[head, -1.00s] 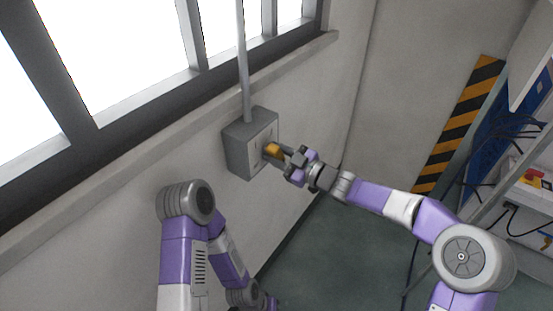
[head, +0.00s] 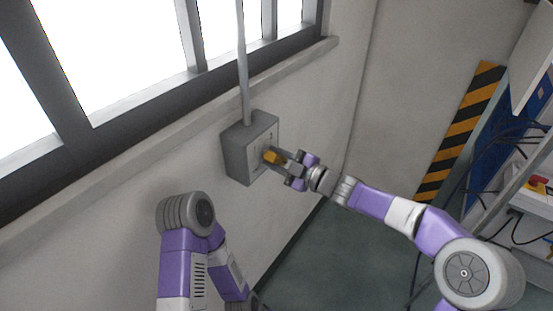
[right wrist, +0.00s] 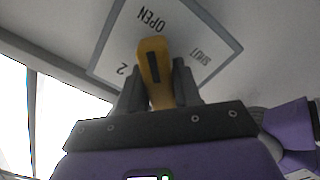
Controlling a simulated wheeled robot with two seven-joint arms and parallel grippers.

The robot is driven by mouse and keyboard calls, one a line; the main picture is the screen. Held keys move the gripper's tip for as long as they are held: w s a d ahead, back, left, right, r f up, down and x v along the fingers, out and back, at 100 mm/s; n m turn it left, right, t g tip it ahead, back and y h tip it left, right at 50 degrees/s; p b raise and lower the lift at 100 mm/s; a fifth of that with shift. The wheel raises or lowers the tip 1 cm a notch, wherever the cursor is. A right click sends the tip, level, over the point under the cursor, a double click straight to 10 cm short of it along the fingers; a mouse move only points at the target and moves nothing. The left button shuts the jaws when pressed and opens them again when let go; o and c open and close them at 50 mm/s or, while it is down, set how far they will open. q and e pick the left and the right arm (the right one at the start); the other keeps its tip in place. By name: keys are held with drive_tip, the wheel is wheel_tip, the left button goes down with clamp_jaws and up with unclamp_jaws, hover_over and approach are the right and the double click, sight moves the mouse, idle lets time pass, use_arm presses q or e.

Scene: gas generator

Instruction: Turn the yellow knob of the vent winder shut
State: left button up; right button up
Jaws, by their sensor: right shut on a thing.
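The vent winder is a grey box (head: 236,157) on the wall below the window, with a rod rising from it. Its yellow knob (head: 272,157) sticks out of the front face. My right gripper (head: 281,162) is shut on the knob. In the right wrist view the knob (right wrist: 154,65) stands between the two dark fingers, in front of a pale plate (right wrist: 182,30) marked OPEN, SHUT and 2. The knob's far end lies near the word OPEN, with SHUT to its right. My left arm hangs at the lower left, its gripper out of sight.
The window sill (head: 170,115) runs above the box. A striped yellow-black panel (head: 460,130) and a shelf with cables and a red-yellow item (head: 537,184) stand at the right. The floor (head: 345,250) below my right arm is clear.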

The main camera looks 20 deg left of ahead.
drive_tip(key=shift+f, duration=0.1)
drive_tip(key=o, duration=1)
drive_tip(key=shift+c, duration=0.2)
drive_tip(key=shift+d, duration=0.1)
drive_tip(key=p+v, duration=0.1)
drive_tip(key=v, duration=0.6)
drive_tip(key=shift+d, duration=0.2)
drive_tip(key=shift+s, duration=0.1)
